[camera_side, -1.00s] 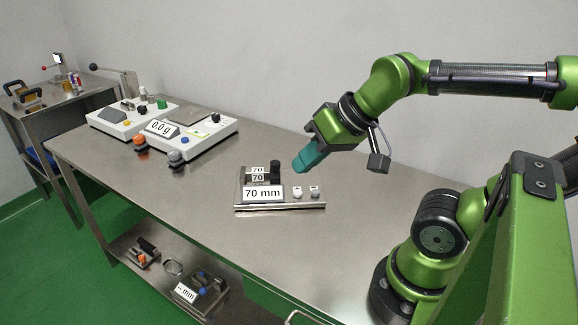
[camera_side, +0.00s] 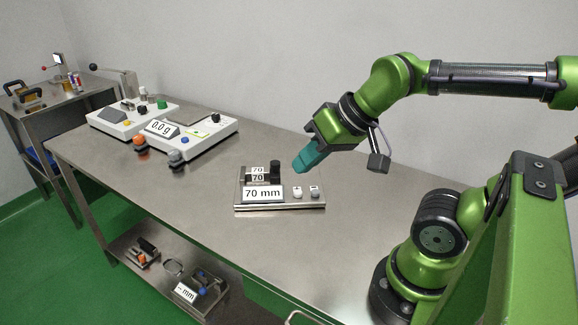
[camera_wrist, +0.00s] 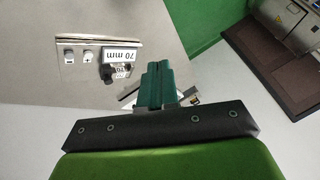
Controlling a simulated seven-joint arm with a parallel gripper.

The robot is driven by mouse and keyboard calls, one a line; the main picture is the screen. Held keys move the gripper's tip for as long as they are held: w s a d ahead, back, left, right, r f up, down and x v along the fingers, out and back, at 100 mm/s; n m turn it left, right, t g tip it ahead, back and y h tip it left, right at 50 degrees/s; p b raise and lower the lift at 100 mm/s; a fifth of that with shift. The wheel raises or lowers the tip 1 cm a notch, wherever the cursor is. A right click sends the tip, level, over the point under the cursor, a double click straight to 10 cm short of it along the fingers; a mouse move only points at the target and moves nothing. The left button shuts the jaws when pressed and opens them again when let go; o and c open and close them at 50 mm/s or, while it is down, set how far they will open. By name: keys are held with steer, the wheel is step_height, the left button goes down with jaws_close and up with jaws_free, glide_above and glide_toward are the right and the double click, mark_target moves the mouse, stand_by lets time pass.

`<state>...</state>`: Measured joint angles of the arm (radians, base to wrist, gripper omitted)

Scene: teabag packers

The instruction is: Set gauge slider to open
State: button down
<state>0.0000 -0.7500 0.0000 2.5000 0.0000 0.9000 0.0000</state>
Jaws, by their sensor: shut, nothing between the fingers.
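The gauge (camera_side: 281,206) sits on the steel table and its display reads 70 mm. A black slider knob (camera_side: 275,171) stands at its back, right of two small labels reading 70. Two small light buttons are on its front right. In the wrist view the gauge (camera_wrist: 98,45) appears upside down at the upper left, with the dark slider knob (camera_wrist: 107,71) beside the display. My gripper (camera_side: 301,166) is shut and empty, its teal fingers in the air above and to the right of the gauge, apart from it. The fingertips also show in the wrist view (camera_wrist: 157,66).
A white scale (camera_side: 205,137) reading 0.0 g and another white device (camera_side: 120,124) stand at the table's far left. An orange knob (camera_side: 139,142) and a grey knob (camera_side: 176,158) are near them. The table around the gauge is clear. Items lie on the lower shelf (camera_side: 220,308).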

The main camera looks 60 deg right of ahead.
stand_by(0.3)
steer(key=c, duration=1.5)
jaws_free()
steer(key=shift+d+f, duration=0.15)
steer(key=shift+f, duration=0.1)
steer(key=o, duration=0.4)
steer(key=shift+w+d+f+m+g+h, duration=0.2)
steer(key=shift+w+d+g, duration=0.15)
steer(key=shift+w, duration=0.3)
steer(key=shift+w+d+f+m+g+h, duration=0.1)
steer(key=shift+w+d+f+m+g, duration=0.15)
steer(key=shift+w+d, duration=0.3)
steer(key=shift+o, duration=1.4)
steer(key=w+d+g, duration=0.2)
steer(key=w+d, duration=0.3)
steer(key=w, duration=0.2)
steer(key=shift+w+d+h, duration=0.25)
steer(key=shift+w+h, duration=0.15)
steer(key=n+g, duration=0.4)
steer(key=n, duration=0.1)
glide_above(276, 162)
steer(key=shift+f, duration=0.65)
steer(key=shift+h, duration=0.3)
step_height(276, 162, down, 16)
steer(key=shift+a+f, duration=0.1)
